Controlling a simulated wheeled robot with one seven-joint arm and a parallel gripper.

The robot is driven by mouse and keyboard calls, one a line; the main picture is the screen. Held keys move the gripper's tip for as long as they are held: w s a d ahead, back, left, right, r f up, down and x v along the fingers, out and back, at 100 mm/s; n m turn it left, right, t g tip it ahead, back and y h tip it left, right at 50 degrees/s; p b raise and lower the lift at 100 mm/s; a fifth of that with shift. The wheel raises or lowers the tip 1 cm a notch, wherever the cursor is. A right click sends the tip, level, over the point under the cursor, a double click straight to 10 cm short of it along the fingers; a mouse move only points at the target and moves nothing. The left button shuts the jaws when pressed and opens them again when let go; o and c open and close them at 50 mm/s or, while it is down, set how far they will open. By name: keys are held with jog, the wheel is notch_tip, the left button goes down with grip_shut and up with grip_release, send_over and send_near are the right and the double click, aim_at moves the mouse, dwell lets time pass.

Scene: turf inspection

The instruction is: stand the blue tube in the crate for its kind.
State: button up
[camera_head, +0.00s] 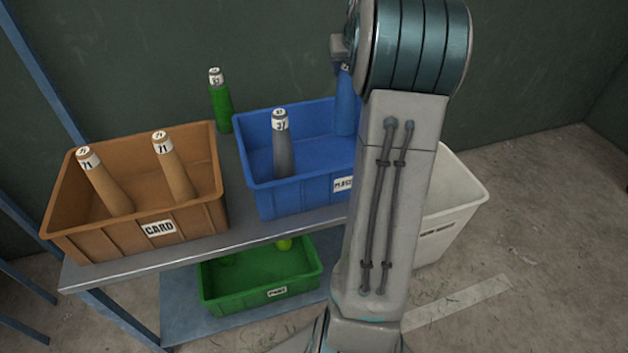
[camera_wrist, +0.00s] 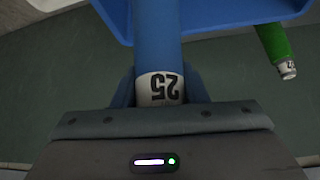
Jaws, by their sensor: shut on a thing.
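The blue tube (camera_head: 345,105) is upright at the back right of the blue crate (camera_head: 290,197), in front of its rear wall. Whether its foot touches the crate floor I cannot tell. My gripper (camera_wrist: 160,88) is shut on the tube's upper end, around the white label reading 25; the tube also shows in the wrist view (camera_wrist: 157,35). In the head view my arm hides most of the gripper and the crate's right end. The crate's label starts with "PLAS". A grey tube (camera_head: 283,150) stands in the same crate, left of the blue one.
A brown crate (camera_head: 95,238) labelled CARD holds two tan tubes. A green tube (camera_head: 221,108) stands behind the crates on the shelf (camera_head: 240,233). A green crate (camera_head: 250,296) sits on the lower shelf. A white bin (camera_head: 455,205) stands right, partly behind my arm.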

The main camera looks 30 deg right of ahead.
aim_at(343, 124)
notch_tip(343, 124, down, 13)
jog(key=shift+b, duration=0.4)
jog(key=shift+f, duration=0.1)
jog(key=shift+f, duration=0.15)
jog(key=o, duration=1.2)
